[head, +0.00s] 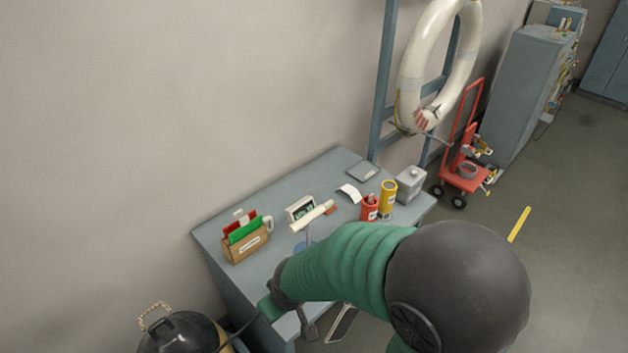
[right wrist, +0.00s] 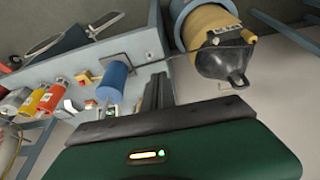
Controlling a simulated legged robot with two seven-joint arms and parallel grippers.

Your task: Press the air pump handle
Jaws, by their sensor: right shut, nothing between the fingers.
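The air pump stands on the grey table in the head view, with a white T-shaped handle (head: 312,217) raised on a thin stem above a blue cylinder (head: 303,247). My right arm partly covers the cylinder. In the right wrist view the blue cylinder (right wrist: 117,78) is left of the fingers; its handle is not clear there. My right gripper (right wrist: 155,92) is shut and empty. In the head view it is at the table's front left, below the handle in the picture and apart from it; its fingertips are mostly hidden. My left gripper is not in view.
The table (head: 222,238) also holds a file box (head: 246,246), a small display (head: 301,208), and red (head: 369,208) and yellow (head: 387,198) canisters. A black-topped tank (head: 178,332) stands at lower left; a hose reaches it. A red hand truck (head: 462,170) stands beyond.

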